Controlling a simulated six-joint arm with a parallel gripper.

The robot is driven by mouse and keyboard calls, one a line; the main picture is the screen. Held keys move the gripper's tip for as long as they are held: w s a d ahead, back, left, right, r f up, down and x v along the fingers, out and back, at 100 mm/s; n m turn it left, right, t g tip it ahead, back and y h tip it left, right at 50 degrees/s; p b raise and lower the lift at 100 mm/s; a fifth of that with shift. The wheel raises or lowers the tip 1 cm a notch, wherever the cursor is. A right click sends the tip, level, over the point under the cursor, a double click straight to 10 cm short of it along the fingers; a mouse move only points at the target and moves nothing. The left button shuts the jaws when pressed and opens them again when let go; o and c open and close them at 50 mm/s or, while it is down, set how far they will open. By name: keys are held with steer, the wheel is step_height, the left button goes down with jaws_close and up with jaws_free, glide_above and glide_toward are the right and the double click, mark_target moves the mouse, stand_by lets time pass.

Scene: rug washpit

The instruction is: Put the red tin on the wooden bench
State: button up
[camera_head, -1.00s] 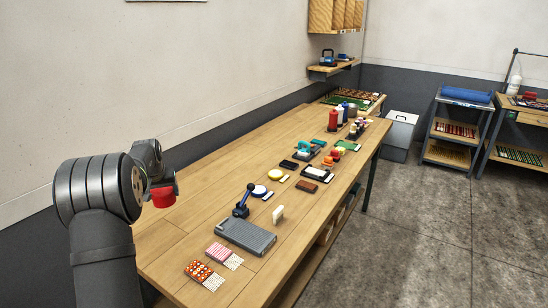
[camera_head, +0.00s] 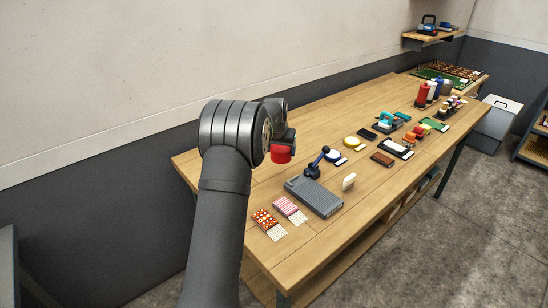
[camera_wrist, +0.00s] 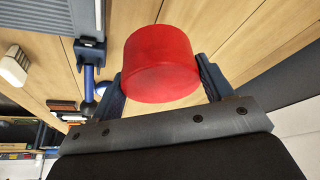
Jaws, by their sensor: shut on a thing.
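The red tin (camera_wrist: 160,62) is held between the two fingers of my gripper (camera_wrist: 162,80) in the wrist view. In the head view the red tin (camera_head: 281,154) shows just below my gripper (camera_head: 284,146), whose fingers are mostly hidden there. The tin appears to be above the near left part of the wooden bench (camera_head: 225,160); I cannot tell how high. The bench top below it also shows in the wrist view (camera_wrist: 232,25).
A grey ribbed block (camera_head: 314,196) and a blue-handled tool (camera_head: 317,163) lie right of my gripper. Patterned swatches (camera_head: 264,219) lie near the front. Bottles (camera_head: 421,95) and small items crowd the far bench. The bench's left end is clear.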

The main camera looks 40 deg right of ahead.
steer(key=w+f, duration=0.1)
steer(key=w, duration=0.1)
steer(key=w+a+f, duration=0.1)
steer(key=w, duration=0.1)
steer(key=w+f, duration=0.1)
steer(key=w, duration=0.1)
steer(key=shift+a+f, duration=0.2)
steer(key=shift+f, duration=2.05)
steer(key=shift+f, duration=0.15)
steer(key=o, duration=1)
steer(key=shift+s, duration=0.1)
steer(key=v, duration=1.2)
steer(key=shift+a, duration=0.1)
